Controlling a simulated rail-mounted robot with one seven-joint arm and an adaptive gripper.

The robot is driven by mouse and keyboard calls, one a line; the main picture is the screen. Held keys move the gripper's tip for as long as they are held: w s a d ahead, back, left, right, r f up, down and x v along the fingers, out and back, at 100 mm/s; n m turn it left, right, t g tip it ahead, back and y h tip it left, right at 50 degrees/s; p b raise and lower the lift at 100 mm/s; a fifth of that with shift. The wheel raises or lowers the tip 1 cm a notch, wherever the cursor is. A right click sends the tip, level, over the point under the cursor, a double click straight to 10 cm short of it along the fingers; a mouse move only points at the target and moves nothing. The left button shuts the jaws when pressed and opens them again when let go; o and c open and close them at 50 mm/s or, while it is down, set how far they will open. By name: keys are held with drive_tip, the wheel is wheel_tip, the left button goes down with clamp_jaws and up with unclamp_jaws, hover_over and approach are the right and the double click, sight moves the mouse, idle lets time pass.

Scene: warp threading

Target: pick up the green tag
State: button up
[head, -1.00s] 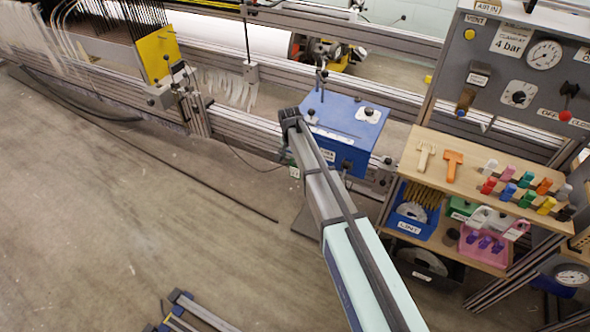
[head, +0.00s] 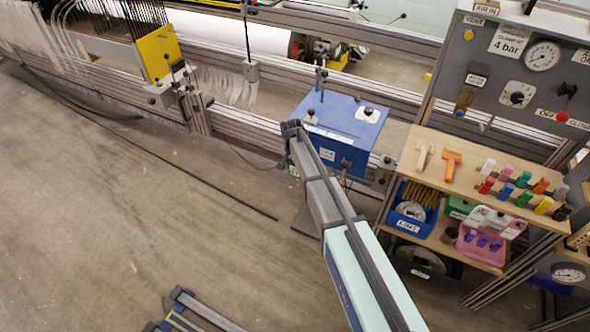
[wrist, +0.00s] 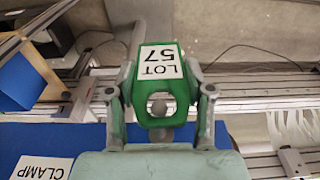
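The green tag (wrist: 153,92) has a white label reading LOT 57 and a round hole. In the wrist view it sits upright in the middle, between the two fingers of my gripper (wrist: 158,84), which press on its sides. My gripper is shut on it. In the head view my gripper (head: 292,160) is beside the left side of the blue box (head: 345,118), mostly hidden by my arm. Only a small green and white bit of the tag shows there.
Loom rails (head: 240,122) run along the back. The floor at left is mostly clear.

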drive_tip(key=shift+c, duration=0.5)
drive_tip(key=shift+r+b, duration=0.3)
drive_tip(key=shift+r, duration=0.35)
drive_tip(key=s+a+b, duration=0.1)
drive_tip(key=s+a, duration=0.2)
drive_tip(key=s, duration=0.5)
drive_tip(key=s+a+b, duration=0.2)
drive_tip(key=s+a, duration=0.2)
drive_tip(key=s, duration=0.4)
drive_tip(key=shift+s, duration=0.3)
